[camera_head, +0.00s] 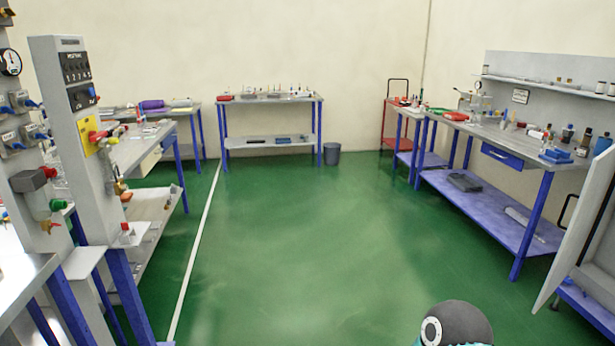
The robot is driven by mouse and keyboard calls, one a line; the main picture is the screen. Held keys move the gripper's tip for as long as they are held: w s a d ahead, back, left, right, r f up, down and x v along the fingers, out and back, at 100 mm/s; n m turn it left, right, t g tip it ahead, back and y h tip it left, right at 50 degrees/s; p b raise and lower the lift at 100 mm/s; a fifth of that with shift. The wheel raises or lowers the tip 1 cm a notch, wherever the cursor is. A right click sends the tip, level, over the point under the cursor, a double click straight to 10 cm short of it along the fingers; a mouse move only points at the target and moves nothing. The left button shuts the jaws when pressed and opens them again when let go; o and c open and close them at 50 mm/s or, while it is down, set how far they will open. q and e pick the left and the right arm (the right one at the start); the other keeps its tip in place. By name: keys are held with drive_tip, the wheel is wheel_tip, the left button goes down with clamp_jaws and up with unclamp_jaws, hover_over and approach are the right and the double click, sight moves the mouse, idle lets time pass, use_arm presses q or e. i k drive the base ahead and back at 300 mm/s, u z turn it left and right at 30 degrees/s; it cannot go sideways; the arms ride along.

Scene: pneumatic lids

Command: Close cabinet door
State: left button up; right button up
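A pale grey door panel (584,235) stands open at the right edge, tilted in the picture, with a dark handle (567,211) on its left side. The body it belongs to is mostly cut off by the right edge. A rounded dark grey part with a white disc, at the bottom right of centre, looks like a piece of my own arm. Neither gripper shows in this view, so I see no contact with the door.
Green floor (270,240) is clear ahead, with a white line at left. Grey panels with valves (72,130) and benches stand at left. A workbench (520,150) with blue legs is at right. A bin (332,154) and a far table (268,99) stand at the back.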

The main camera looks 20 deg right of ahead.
sight(600, 176)
drive_tip(key=z, duration=0.25)
drive_tip(key=i, duration=1.4)
drive_tip(key=z, duration=0.95)
drive_tip(key=i, duration=1.25)
drive_tip(key=z, duration=1)
drive_tip(key=i, duration=0.6)
drive_tip(key=z, duration=0.5)
drive_tip(key=k, duration=0.9)
drive_tip(key=z, duration=0.15)
drive_tip(key=i, duration=0.85)
drive_tip(key=u, duration=0.6)
drive_tip(key=k, duration=0.1)
drive_tip(key=z, duration=0.45)
